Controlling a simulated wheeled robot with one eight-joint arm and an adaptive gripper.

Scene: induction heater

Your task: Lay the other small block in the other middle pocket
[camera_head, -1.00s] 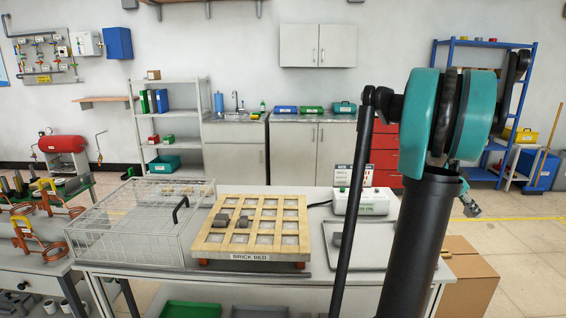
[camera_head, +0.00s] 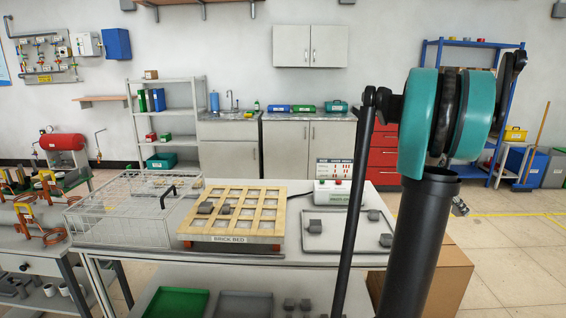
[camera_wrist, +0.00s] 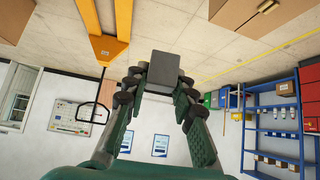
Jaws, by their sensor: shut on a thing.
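My gripper (camera_wrist: 160,82) is shut on a dark grey block (camera_wrist: 164,68) in the wrist view, its fingers on both sides of it. In the head view only a small part of my gripper (camera_head: 460,207) shows, right of my column and away from the bench. The wooden brick bed (camera_head: 231,238) has a grid of pale pockets. Two grey blocks, one (camera_head: 205,208) and another (camera_head: 224,210), lie side by side in its left part. Grey blocks also lie on the grey tray (camera_head: 345,256) at right, at its left (camera_head: 315,226), right corner (camera_head: 386,240) and back (camera_head: 374,215).
A wire cage (camera_head: 130,215) stands left of the bed. A control box (camera_head: 332,194) with a red button and a sign (camera_head: 334,170) stands behind the tray. A cardboard box (camera_head: 440,265) is on the floor at right. Green and grey bins sit on the shelf below.

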